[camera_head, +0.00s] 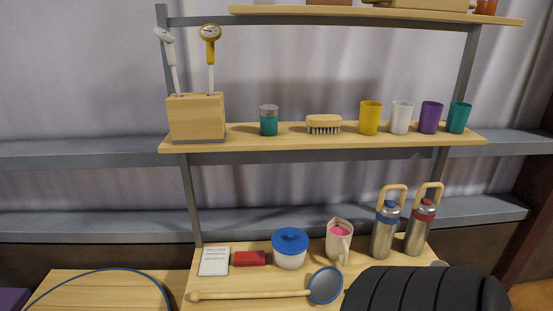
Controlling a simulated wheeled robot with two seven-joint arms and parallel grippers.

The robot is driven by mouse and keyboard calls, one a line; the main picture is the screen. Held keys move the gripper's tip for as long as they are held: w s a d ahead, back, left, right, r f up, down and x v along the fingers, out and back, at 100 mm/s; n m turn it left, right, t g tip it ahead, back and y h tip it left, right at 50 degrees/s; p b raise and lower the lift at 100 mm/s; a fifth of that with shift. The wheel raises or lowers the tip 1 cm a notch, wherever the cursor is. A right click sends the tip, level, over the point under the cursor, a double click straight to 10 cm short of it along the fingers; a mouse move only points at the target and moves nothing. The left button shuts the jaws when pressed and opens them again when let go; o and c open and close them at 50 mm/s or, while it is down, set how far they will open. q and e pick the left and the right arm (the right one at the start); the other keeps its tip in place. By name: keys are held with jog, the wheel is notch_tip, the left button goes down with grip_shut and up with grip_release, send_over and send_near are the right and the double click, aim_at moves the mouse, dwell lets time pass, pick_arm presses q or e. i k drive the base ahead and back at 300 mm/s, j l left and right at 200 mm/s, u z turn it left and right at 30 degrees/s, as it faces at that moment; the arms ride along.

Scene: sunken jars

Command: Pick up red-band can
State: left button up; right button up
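The red-band can (420,228) is a steel flask with a red band near its top and a tan loop handle. It stands upright at the right end of the lower wooden shelf. A similar steel can with a blue band (385,231) stands close to its left. The foot of the red-band can is close behind a large black ribbed shape at the lower right. Neither of my grippers shows in the head view.
The black ribbed shape (428,291) fills the lower right front; I cannot tell what it is. Left of the cans are a cream jug (338,245), a blue-lidded pot (290,255) and a long-handled tool (250,295). An upper shelf (290,143) holds cups above.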

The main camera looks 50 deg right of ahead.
aim_at(423, 212)
jog(key=z, duration=2.75)
